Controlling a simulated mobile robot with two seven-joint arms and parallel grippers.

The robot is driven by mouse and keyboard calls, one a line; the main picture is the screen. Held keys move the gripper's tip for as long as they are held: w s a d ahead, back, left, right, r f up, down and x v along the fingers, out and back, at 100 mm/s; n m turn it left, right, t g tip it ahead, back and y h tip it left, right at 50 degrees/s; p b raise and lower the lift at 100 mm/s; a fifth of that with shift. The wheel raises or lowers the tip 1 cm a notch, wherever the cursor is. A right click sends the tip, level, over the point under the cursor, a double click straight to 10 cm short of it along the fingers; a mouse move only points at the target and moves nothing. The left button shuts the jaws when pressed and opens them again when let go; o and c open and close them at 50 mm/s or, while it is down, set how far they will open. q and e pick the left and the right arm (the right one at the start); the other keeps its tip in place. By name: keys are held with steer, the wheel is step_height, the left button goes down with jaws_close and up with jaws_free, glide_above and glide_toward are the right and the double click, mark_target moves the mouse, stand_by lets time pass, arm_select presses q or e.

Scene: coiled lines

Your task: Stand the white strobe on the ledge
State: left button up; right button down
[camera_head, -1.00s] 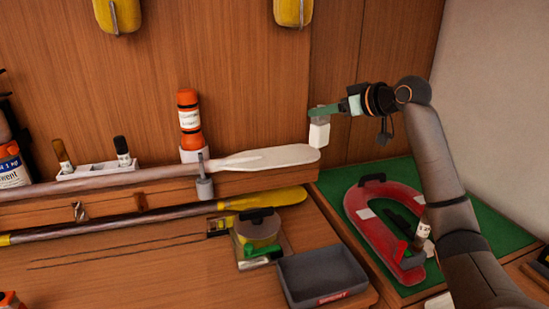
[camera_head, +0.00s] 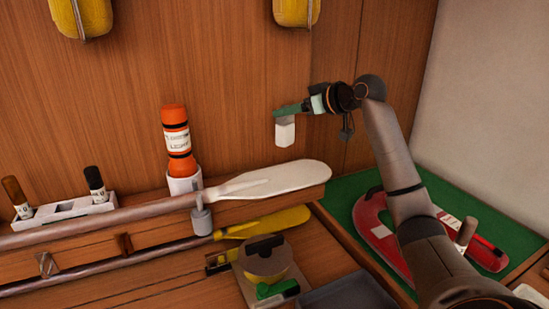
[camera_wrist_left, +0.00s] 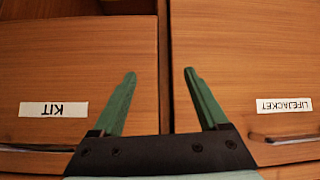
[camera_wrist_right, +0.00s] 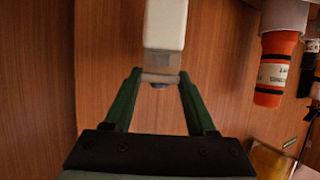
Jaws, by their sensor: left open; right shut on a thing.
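The white strobe (camera_head: 285,132) hangs in the air from my right gripper (camera_head: 287,110), above the ledge and in front of the wood wall. Its white body points down. In the right wrist view the fingertips (camera_wrist_right: 160,75) are shut on its narrow end, and the white strobe body (camera_wrist_right: 165,25) extends beyond them. The wooden ledge (camera_head: 140,199) runs along the wall below and left of the strobe, with a gap between them. My left gripper (camera_wrist_left: 160,75) is open and empty before wooden fronts; it is not in the head view.
A white-bladed paddle (camera_head: 275,179) lies along the ledge's front. A red horseshoe (camera_head: 375,225) lies on green at right. Yellow objects (camera_head: 295,10) hang above.

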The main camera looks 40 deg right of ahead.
mark_target(290, 141)
step_height(290, 141, down, 4)
steer(key=shift+s+f, duration=0.1)
steer(key=shift+s, duration=0.05)
arm_select(q)
steer(key=shift+s+f, duration=0.4)
steer(key=shift+f, duration=0.1)
arm_select(e)
steer(key=shift+f, duration=2.05)
arm_select(q)
steer(key=shift+b, duration=0.3)
arm_select(e)
steer(key=shift+f, duration=0.1)
steer(key=shift+c, duration=1.1)
jaws_free()
steer(key=shift+s, duration=0.1)
steer(key=b+v, duration=0.2)
steer(key=v, duration=1)
arm_select(q)
step_height(290, 141, down, 2)
steer(key=shift+d+f, duration=0.1)
